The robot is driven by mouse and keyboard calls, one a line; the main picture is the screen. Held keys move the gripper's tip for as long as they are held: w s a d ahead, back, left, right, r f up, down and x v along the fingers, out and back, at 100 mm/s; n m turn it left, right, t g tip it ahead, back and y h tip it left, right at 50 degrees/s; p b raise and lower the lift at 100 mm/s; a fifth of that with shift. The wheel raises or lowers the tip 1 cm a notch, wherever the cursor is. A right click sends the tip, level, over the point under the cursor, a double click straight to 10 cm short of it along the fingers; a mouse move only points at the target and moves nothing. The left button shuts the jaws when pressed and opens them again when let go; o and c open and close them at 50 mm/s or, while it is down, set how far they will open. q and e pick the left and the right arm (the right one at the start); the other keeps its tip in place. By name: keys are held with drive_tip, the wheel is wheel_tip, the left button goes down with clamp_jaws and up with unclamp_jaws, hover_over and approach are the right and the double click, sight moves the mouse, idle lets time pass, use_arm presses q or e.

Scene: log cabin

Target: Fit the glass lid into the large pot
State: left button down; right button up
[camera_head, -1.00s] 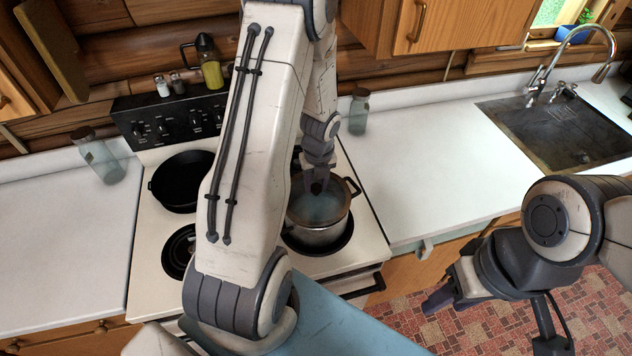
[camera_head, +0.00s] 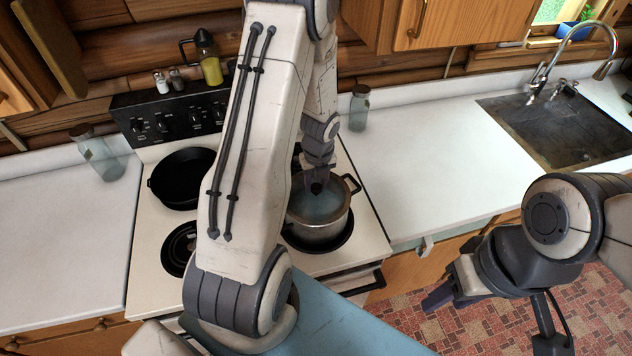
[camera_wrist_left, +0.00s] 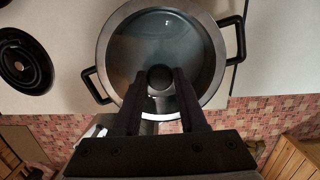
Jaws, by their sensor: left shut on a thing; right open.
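The large pot (camera_head: 318,232) is a metal pot with dark side handles. It stands on the front right burner of the white stove and also shows in the left wrist view (camera_wrist_left: 88,80). The glass lid (camera_head: 318,203) lies across the pot's mouth; its clear disc also shows in the left wrist view (camera_wrist_left: 190,50). I cannot tell whether it is fully seated in the rim. My left gripper (camera_head: 317,186) is above the pot, its two fingers (camera_wrist_left: 160,88) shut on the lid's round knob. My right gripper (camera_head: 440,298) is open and empty, over the floor in front of the counter.
A black skillet (camera_head: 180,178) sits on the back left burner. A glass jar (camera_head: 359,108) stands on the counter right of the stove, and another jar (camera_head: 98,155) stands left.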

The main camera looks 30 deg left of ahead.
sight(318, 190)
use_arm(q)
drive_tip(key=shift+f, duration=0.35)
drive_tip(key=shift+c, duration=1.9)
unclamp_jaws()
drive_tip(key=shift+r, duration=0.1)
drive_tip(key=shift+r, duration=0.3)
wheel_tip(318, 190, up, 10)
drive_tip(key=d, duration=0.1)
drive_tip(key=shift+s+b, duration=0.4)
drive_tip(key=shift+f, duration=0.15)
